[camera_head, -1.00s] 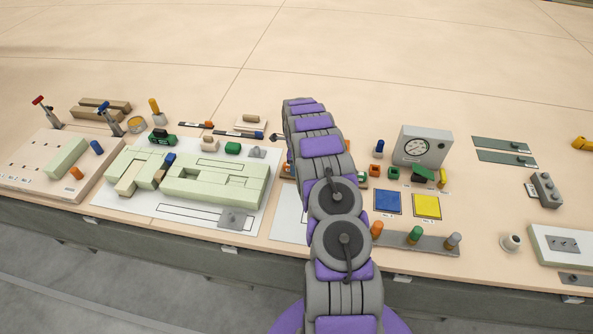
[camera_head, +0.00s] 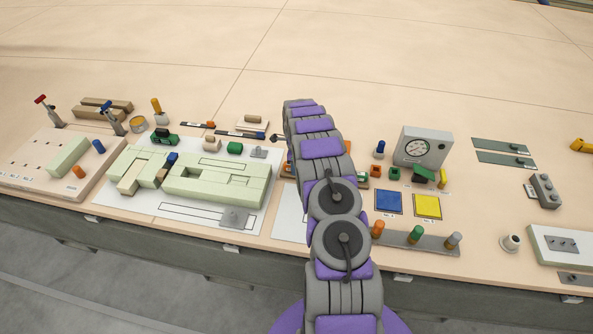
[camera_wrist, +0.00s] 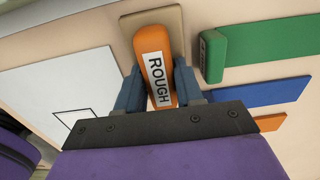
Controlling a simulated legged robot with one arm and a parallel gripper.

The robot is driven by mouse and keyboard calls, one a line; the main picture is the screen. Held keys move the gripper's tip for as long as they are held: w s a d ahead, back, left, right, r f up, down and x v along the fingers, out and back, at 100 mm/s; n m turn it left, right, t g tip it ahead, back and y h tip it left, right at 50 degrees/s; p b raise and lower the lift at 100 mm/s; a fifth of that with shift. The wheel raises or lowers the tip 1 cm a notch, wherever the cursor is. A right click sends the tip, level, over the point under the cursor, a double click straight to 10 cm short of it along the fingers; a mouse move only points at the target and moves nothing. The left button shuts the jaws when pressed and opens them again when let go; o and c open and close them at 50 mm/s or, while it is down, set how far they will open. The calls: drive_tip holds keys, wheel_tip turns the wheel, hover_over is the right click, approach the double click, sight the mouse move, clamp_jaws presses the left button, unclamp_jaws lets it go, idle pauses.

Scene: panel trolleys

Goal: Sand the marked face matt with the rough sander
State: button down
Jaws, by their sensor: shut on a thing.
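The rough sander (camera_wrist: 156,66) is orange with a white label reading ROUGH. In the wrist view it lies between the fingers of my gripper (camera_wrist: 160,84), which is shut on it. A tan base (camera_wrist: 178,24) shows at the sander's far end; I cannot tell whether it is part of the sander or under it. In the head view my arm hides the gripper and the sander. A white sheet or panel (camera_wrist: 60,82) with a black outlined shape lies to the left in the wrist view. I cannot tell for certain whether this is the marked face.
A green block (camera_wrist: 212,56) stands close right of the gripper, beside green and blue strips (camera_wrist: 262,92). Pale green parts (camera_head: 215,182) lie on a white sheet left of my arm. A gauge box (camera_head: 423,147) and blue and yellow pads (camera_head: 428,206) are to the right.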

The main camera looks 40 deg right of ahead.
drive_tip(key=shift+s+f, duration=0.1)
drive_tip(key=shift+s, duration=0.05)
drive_tip(key=shift+d+r+p, duration=0.25)
drive_tip(key=shift+r+p, duration=0.2)
drive_tip(key=shift+r, duration=0.6)
drive_tip(key=shift+a+r, duration=0.25)
drive_tip(key=shift+r, duration=0.65)
drive_tip(key=shift+d+r+p, duration=0.15)
drive_tip(key=shift+r+p, duration=0.35)
drive_tip(key=shift+r, duration=0.25)
drive_tip(key=shift+r+p, duration=0.4)
drive_tip(key=shift+r, duration=0.85)
